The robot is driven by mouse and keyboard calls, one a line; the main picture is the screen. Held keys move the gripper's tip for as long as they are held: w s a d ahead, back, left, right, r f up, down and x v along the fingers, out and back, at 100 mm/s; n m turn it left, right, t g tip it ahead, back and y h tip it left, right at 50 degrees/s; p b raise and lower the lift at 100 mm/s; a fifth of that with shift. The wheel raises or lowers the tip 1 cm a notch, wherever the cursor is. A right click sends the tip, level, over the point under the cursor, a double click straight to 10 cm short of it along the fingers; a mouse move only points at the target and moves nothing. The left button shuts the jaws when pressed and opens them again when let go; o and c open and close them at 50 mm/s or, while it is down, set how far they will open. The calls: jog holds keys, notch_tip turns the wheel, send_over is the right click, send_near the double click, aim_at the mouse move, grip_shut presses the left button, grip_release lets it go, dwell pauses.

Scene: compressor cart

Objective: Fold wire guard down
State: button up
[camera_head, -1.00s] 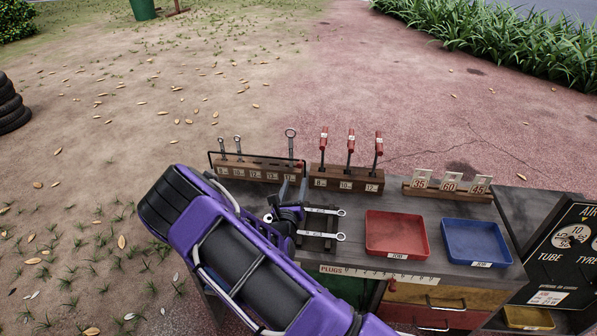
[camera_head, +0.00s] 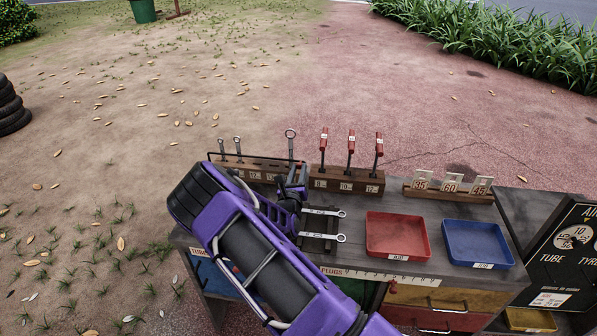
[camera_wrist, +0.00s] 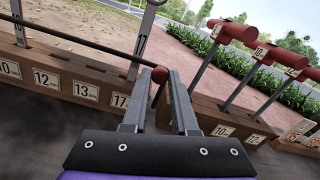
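The wire guard (camera_head: 258,157) is a thin black bar standing raised along the wooden wrench rack (camera_head: 262,177) at the back left of the cart top. In the wrist view the guard's bar (camera_wrist: 75,43) runs across the rack to a dark red knob (camera_wrist: 160,75) at its right end. My gripper (camera_head: 293,180) is at the right end of the rack. In the wrist view my gripper (camera_wrist: 168,82) is open, and the knob shows between its fingertips, nearer the left finger. I cannot tell whether they touch. My arm hides part of the rack's front.
A second rack (camera_head: 346,182) with red-handled tools stands close to the right of my gripper. Two wrenches (camera_head: 322,237) lie on a holder in front. A red tray (camera_head: 397,235), a blue tray (camera_head: 478,243) and a number-card rack (camera_head: 448,193) are farther right.

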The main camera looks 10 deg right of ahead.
grip_shut()
dwell(1.0)
